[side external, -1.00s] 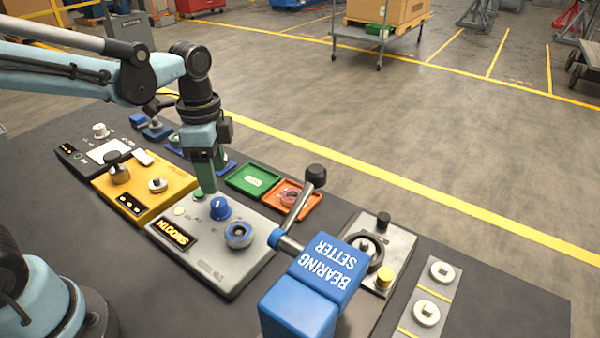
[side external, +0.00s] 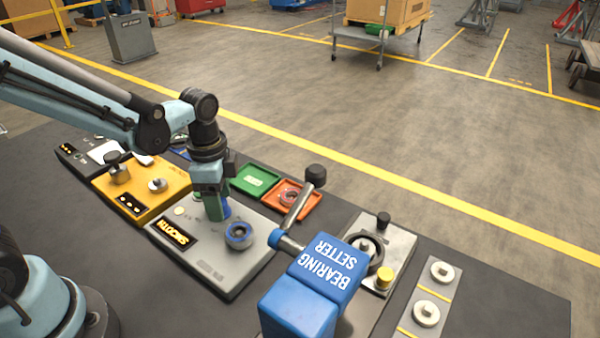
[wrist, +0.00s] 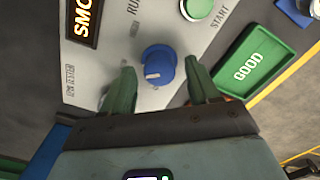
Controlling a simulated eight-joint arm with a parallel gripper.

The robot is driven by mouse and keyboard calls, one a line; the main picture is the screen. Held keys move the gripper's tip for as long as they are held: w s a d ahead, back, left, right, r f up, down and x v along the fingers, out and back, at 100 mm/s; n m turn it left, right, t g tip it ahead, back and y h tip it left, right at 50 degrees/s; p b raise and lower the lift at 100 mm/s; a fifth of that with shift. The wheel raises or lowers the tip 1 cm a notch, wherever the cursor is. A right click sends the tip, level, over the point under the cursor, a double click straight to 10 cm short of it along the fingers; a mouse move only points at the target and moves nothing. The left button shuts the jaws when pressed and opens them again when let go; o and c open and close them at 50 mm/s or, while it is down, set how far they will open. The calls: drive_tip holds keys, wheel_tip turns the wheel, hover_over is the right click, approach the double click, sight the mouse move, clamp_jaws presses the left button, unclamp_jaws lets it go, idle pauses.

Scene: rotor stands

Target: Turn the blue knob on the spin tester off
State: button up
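The spin tester (side external: 205,262) is a grey panel with a lit display (side external: 176,236) reading "SMOOTH". Its blue knob (wrist: 158,65) has a pale pointer mark and sits between my fingers in the wrist view; in the side view my gripper mostly covers it. My gripper (wrist: 160,80) is open, with one green finger on each side of the knob and a visible gap on both sides. In the side view my gripper (side external: 217,212) is low over the panel. A green START button (wrist: 197,8) is on the panel. A blue-ringed socket (side external: 239,235) is right of the knob.
The blue bearing setter (side external: 315,285) with its raised lever (side external: 300,205) stands to the right. A green GOOD tray (wrist: 251,62) and an orange tray (side external: 291,197) lie behind. A yellow unit (side external: 150,185) is at left.

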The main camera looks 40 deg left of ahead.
drive_tip(key=c, duration=1)
drive_tip(key=n, duration=0.6)
drive_tip(key=shift+n, duration=0.3)
drive_tip(key=n, duration=0.3)
drive_tip(key=shift+w+a+n, duration=0.1)
drive_tip(key=shift+n, duration=2)
drive_tip(key=o, duration=1)
drive_tip(key=shift+o, duration=0.2)
